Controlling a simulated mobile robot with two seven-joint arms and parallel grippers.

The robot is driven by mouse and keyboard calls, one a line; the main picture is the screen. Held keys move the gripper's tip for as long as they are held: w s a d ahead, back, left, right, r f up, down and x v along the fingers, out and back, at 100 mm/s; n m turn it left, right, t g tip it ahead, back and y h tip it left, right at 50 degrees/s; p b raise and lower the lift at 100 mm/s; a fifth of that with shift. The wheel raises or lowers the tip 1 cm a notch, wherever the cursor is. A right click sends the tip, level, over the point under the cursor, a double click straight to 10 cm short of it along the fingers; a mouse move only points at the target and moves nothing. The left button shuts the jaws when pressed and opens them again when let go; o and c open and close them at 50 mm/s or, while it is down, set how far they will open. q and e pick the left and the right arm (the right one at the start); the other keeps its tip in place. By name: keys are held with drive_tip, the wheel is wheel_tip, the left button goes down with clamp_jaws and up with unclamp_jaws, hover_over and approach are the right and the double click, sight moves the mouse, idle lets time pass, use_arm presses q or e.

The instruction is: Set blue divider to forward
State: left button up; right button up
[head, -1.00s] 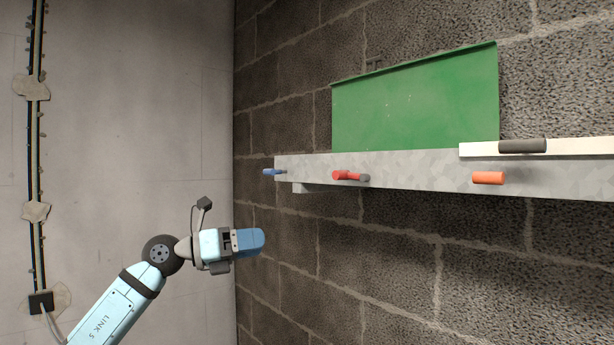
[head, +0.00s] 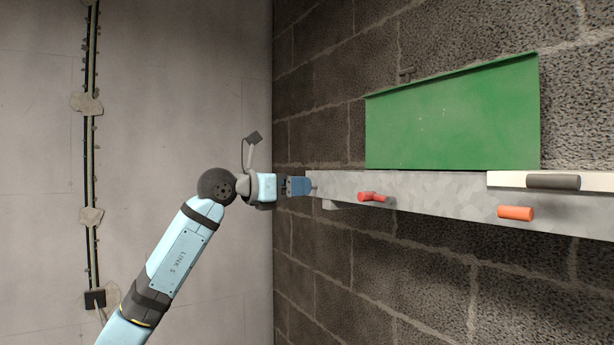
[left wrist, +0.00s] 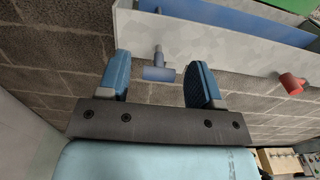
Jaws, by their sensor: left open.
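The blue divider shows in the left wrist view as a short blue T-shaped handle (left wrist: 160,73) on the front face of a grey metal rail (left wrist: 215,42). A blue panel (left wrist: 235,22) rises behind the rail. My left gripper (left wrist: 157,66) is open, with one finger on each side of the handle; I cannot tell whether either touches it. In the head view, my left gripper (head: 306,187) is at the left end of the rail (head: 440,192) and hides the blue handle. My right gripper is not in view.
A red handle (head: 373,197) and an orange handle (head: 515,213) stick out of the rail farther right. A dark grey handle (head: 553,182) sits on a white strip. A green panel (head: 455,115) stands behind. Block wall lies beyond.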

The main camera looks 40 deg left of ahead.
use_arm(q)
drive_tip(key=shift+p+x, duration=0.35)
drive_tip(key=shift+x, duration=1.35)
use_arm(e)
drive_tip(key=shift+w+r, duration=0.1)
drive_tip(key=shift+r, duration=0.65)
use_arm(q)
clamp_jaws()
drive_tip(key=shift+s+a+f, duration=0.1)
drive_tip(key=shift+s+f, duration=0.05)
drive_tip(key=shift+s, duration=0.1)
drive_tip(key=b+v, duration=0.4)
drive_tip(key=v, duration=0.2)
drive_tip(key=shift+b, duration=0.3)
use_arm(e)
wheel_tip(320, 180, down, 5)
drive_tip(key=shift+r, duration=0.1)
use_arm(q)
drive_tip(key=shift+s, duration=0.1)
